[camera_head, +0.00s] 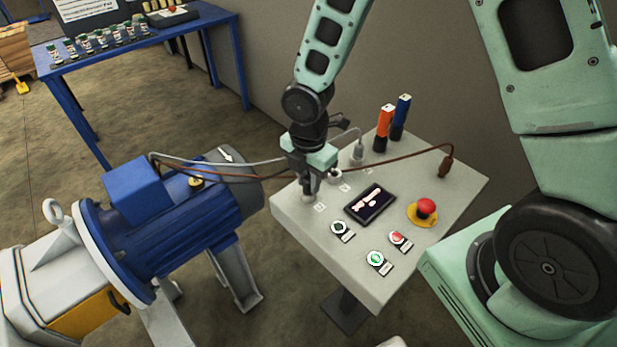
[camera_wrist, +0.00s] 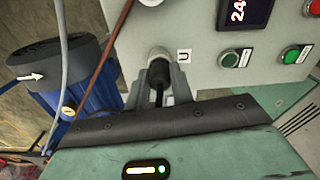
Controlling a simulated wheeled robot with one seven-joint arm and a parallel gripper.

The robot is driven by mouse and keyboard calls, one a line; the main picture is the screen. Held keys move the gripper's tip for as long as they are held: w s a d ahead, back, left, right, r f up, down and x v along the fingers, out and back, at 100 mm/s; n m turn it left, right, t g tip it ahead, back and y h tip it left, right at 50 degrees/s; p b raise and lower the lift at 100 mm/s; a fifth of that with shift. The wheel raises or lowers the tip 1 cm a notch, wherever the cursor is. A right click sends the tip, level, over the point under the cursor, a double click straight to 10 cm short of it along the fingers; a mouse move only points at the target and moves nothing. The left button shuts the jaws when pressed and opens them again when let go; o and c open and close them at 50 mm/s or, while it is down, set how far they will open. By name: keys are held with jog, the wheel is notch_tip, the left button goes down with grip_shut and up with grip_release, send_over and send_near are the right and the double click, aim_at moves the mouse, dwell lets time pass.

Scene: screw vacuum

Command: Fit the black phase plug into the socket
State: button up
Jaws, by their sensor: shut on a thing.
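My gripper (camera_head: 309,186) is over the left part of the sloped control panel (camera_head: 375,277). In the wrist view its grey fingers (camera_wrist: 160,80) are closed around the black phase plug (camera_wrist: 160,74). The plug's front end meets the pale round socket (camera_wrist: 158,53) beside the label "U", in line with it. I cannot tell how deep the plug sits. In the head view the gripper mostly hides the plug and this socket.
A grey-cabled plug (camera_head: 357,151) stands on the panel's back. Orange (camera_head: 384,121) and blue (camera_head: 402,110) tools stand behind. The display (camera_head: 370,202) and emergency stop (camera_head: 426,207) are nearby. The blue motor (camera_head: 180,215) stands left.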

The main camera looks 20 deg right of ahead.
aim_at(309, 178)
jog(key=shift+f, duration=0.15)
jog(key=o, duration=1)
notch_tip(309, 178, up, 11)
jog(key=s+a+r+m, duration=0.2)
jog(key=s+m, duration=0.3)
jog(key=s, duration=0.1)
jog(key=s+a+r+m, duration=0.2)
jog(key=s+m, duration=0.3)
jog(key=s, duration=0.2)
jog(key=s+a+r+m, duration=0.2)
jog(key=s+m, duration=0.3)
jog(key=s, duration=0.2)
jog(key=shift+a+r+m+y, duration=0.15)
jog(key=shift+r+m+y, duration=0.15)
